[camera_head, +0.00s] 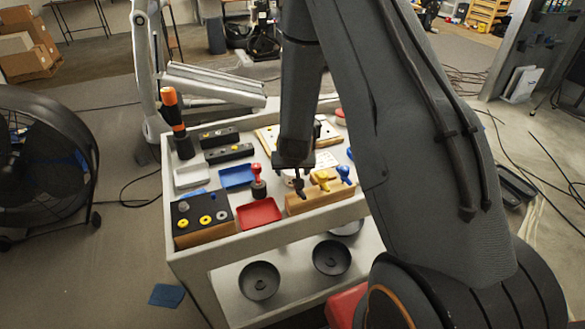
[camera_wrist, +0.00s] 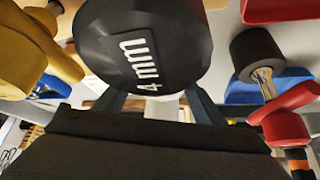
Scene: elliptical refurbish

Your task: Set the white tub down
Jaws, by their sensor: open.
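My gripper (camera_head: 298,182) points down over the right part of the workbench top, close above a wooden block (camera_head: 318,199). In the wrist view my open fingers (camera_wrist: 158,104) stand apart, with a black round knob marked "4 mm" (camera_wrist: 150,45) in front of them. A white thing (camera_wrist: 165,110) shows between the fingers, mostly hidden by the knob. In the head view a small white round thing (camera_head: 288,178), possibly the white tub, is beside my gripper and partly hidden by it. I cannot tell whether it touches the fingers.
A red tray (camera_head: 259,214), a blue tray (camera_head: 237,176) and a white tray (camera_head: 192,175) lie to the left. A red-handled tool (camera_head: 257,174) stands close by. Yellow (camera_head: 321,176) and blue (camera_head: 344,172) knobs rise at the block. A black-topped block (camera_head: 202,214) is front left.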

